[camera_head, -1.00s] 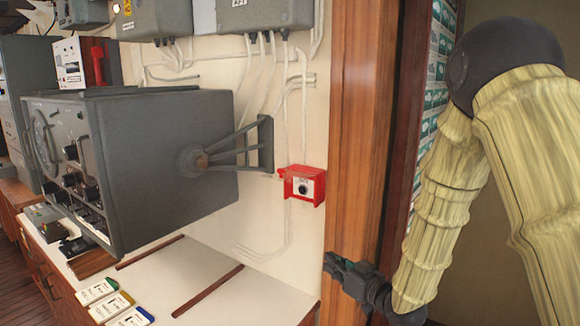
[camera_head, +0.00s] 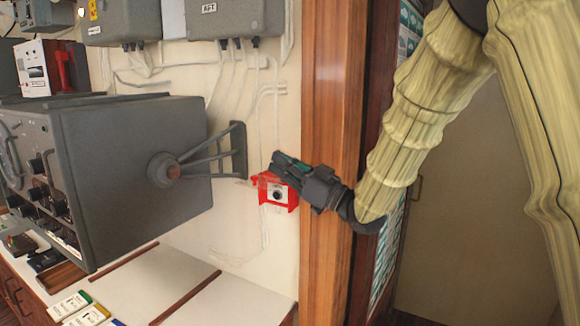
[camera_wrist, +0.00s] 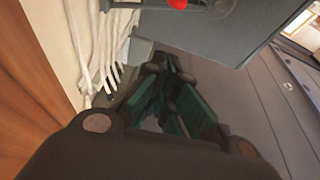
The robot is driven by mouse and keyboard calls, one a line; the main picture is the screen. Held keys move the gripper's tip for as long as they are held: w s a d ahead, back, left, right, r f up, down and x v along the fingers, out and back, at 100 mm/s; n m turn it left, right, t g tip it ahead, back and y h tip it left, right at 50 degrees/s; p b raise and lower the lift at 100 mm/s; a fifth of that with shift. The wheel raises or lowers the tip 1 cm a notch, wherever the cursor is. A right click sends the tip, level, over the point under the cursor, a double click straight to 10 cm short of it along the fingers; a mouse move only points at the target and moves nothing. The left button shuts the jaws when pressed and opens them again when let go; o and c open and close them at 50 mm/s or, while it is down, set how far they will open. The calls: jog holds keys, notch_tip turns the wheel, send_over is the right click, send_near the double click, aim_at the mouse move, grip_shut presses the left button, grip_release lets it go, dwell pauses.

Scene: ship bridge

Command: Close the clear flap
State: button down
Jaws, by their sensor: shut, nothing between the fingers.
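A small red box (camera_head: 275,196) with a dark round knob on its front is fixed to the cream wall, left of the wooden post. The clear flap (camera_head: 240,184) shows only faintly, a see-through piece sticking out left of the box's upper left side. My gripper (camera_head: 279,162) is shut and empty. It is at the top of the red box in the picture, pointing up and left, and covers its upper right part. I cannot tell whether it touches the box or flap. My closed fingers (camera_wrist: 168,80) also show in the wrist view.
A large grey cabinet (camera_head: 130,170) on a wall bracket (camera_head: 238,150) stands left of the box. Grey boxes (camera_head: 235,18) with white cables hang above. The wooden post (camera_head: 330,90) is behind my wrist. A white counter (camera_head: 215,300) lies below.

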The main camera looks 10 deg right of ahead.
aim_at(264, 187)
jog(key=p+x, duration=0.2)
jog(key=x, duration=0.4)
jog(key=shift+r+p, duration=0.2)
jog(key=shift+p, duration=0.15)
notch_tip(264, 187, down, 2)
jog(key=shift+s+d+f+p, duration=0.1)
jog(key=shift+f+p, duration=0.05)
jog(key=shift+p, duration=0.25)
jog(key=shift+d+f, duration=0.1)
jog(key=shift+f, duration=0.55)
jog(key=shift+f+p, duration=0.4)
jog(key=shift+f, duration=0.05)
jog(key=shift+d, duration=0.1)
